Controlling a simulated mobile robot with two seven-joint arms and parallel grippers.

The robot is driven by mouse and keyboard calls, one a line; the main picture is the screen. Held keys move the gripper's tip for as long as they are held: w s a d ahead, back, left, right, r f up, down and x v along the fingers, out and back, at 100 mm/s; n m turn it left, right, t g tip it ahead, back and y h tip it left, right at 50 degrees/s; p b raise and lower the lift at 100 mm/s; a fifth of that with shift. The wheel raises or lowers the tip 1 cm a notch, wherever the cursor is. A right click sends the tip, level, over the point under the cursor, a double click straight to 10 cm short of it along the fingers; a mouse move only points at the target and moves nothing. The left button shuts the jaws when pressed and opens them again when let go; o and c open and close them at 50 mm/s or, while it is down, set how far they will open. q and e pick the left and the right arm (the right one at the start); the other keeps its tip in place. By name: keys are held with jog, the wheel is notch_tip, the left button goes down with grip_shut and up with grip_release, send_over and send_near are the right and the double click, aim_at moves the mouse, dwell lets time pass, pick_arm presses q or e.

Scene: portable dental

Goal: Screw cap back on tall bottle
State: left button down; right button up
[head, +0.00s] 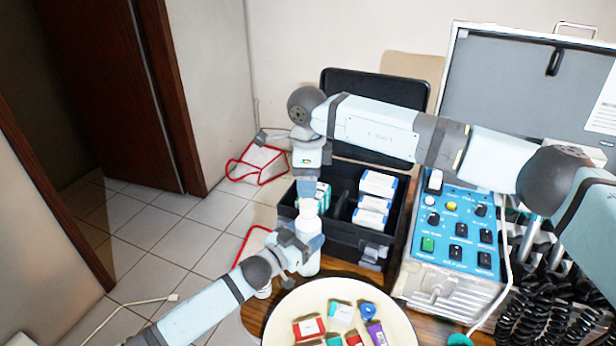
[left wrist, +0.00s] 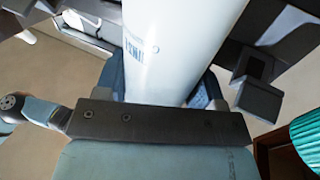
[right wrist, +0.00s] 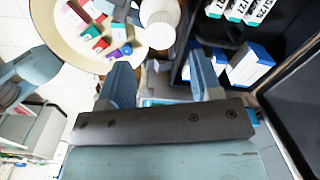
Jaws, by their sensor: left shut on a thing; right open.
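The tall white bottle (head: 309,256) stands upright at the table's left side, in front of the black organizer. My left gripper (head: 302,250) is shut around its body; the left wrist view shows the white bottle (left wrist: 180,45) with blue print between the fingers. My right gripper (head: 308,188) is open and points down just above the bottle's top. In the right wrist view, the bottle's round white top (right wrist: 159,36) lies beyond the open fingers (right wrist: 163,80), with nothing between them. I cannot tell whether that top is a cap or the bare neck.
The black organizer (head: 347,236) with boxes is close behind the bottle. A round cream tray (head: 278,322) with small colored items is in front. The blue control unit (head: 455,225) stands to the right.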

aim_at(308, 204)
jog(key=n, duration=0.5)
jog(key=shift+r, duration=0.2)
jog(key=shift+f, duration=4)
